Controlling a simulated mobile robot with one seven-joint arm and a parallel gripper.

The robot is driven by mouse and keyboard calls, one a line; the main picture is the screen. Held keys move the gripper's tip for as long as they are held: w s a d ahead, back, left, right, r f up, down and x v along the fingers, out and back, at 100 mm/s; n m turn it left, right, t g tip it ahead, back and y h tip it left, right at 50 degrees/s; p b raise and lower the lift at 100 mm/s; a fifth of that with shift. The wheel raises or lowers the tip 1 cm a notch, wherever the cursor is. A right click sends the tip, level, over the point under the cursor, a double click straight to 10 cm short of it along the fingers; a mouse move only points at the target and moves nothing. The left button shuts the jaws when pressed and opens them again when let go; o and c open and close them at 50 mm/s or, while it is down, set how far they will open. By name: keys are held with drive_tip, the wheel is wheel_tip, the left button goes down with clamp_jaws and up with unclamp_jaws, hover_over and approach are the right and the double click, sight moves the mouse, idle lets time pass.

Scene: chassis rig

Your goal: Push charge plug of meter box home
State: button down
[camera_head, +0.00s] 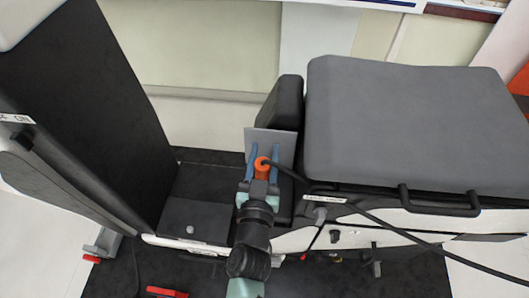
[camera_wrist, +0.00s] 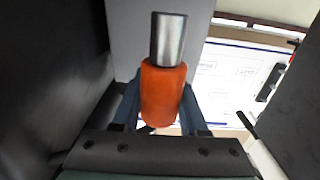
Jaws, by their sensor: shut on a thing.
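The charge plug (camera_wrist: 164,92) is an orange cylinder with a bare silver tip. My gripper (camera_wrist: 160,112) is shut on its orange body between two blue fingers, and the tip points away from the palm. In the head view the orange plug (camera_head: 262,168) sits between the fingers of my gripper (camera_head: 263,158), in front of a grey plate (camera_head: 270,141). The tip is not seen inside any socket in the wrist view. I cannot tell which part is the meter box, and no socket shows clearly.
A black cable (camera_head: 400,231) runs from the plug to the lower right. A large grey padded block (camera_head: 415,120) with a black handle (camera_head: 440,204) stands right. A tall black panel (camera_head: 85,100) stands left. A dark floor plate (camera_head: 200,216) lies between them.

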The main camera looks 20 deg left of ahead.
drive_tip(key=shift+f+b, duration=0.65)
drive_tip(key=shift+f, duration=0.35)
drive_tip(key=shift+f+b, duration=1.95)
drive_tip(key=shift+f, duration=0.15)
idle(0.6)
drive_tip(key=shift+c, duration=1.8)
unclamp_jaws()
drive_tip(key=shift+r, duration=0.1)
drive_tip(key=v, duration=1.3)
drive_tip(key=shift+b, duration=0.3)
